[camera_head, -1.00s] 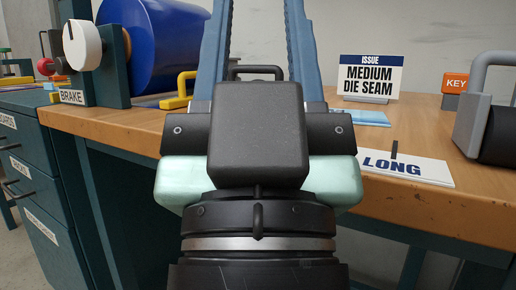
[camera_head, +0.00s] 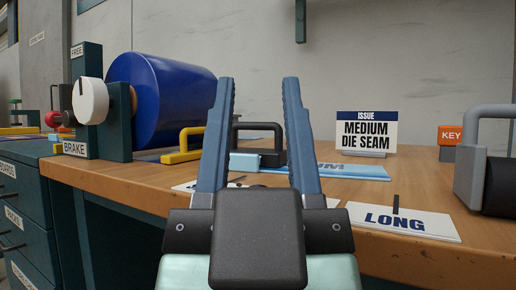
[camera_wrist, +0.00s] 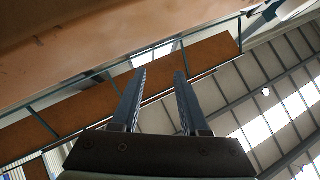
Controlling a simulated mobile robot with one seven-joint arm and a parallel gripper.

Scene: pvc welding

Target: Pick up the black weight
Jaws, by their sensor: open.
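A black piece with a loop handle (camera_head: 258,126), likely the black weight, stands on the wooden workbench (camera_head: 150,178). In the head view it shows between and behind the fingers of my gripper (camera_head: 257,80). Its lower part is partly hidden by a light blue block and the right finger. My gripper is open and empty, at the bench's front side, apart from the piece. In the wrist view my open fingers (camera_wrist: 160,75) show nothing between them but background.
A yellow-handled piece (camera_head: 186,148) and a blue roll (camera_head: 165,100) stand left. A "MEDIUM DIE SEAM" sign (camera_head: 366,133), a "LONG" card (camera_head: 400,221), an orange KEY block (camera_head: 450,135) and a grey-handled black object (camera_head: 490,170) are right. The wrist view shows a brown edge close by (camera_wrist: 80,45).

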